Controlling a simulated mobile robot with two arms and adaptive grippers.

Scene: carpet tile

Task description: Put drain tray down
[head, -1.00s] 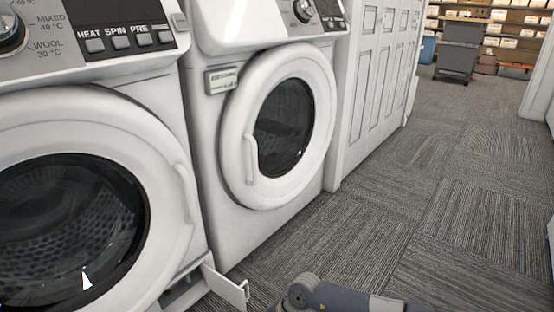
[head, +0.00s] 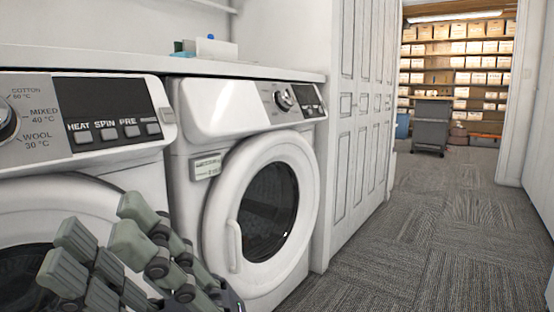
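No drain tray can be made out in the head view. My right gripper (head: 98,245) is at the lower left, in front of the near washing machine (head: 88,165). Its grey-green fingers stand apart with a gap between them, and no object shows in the gap. The gripper covers part of that machine's round door. The bottom of the machine lies below the picture. My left gripper is not in view.
A second washing machine (head: 185,230) with a shut round door stands beside the first. A white counter (head: 130,62) runs above both. White panelled doors (head: 350,130) follow. Carpeted floor (head: 430,230) is clear toward a grey cart (head: 431,127) and shelves of boxes.

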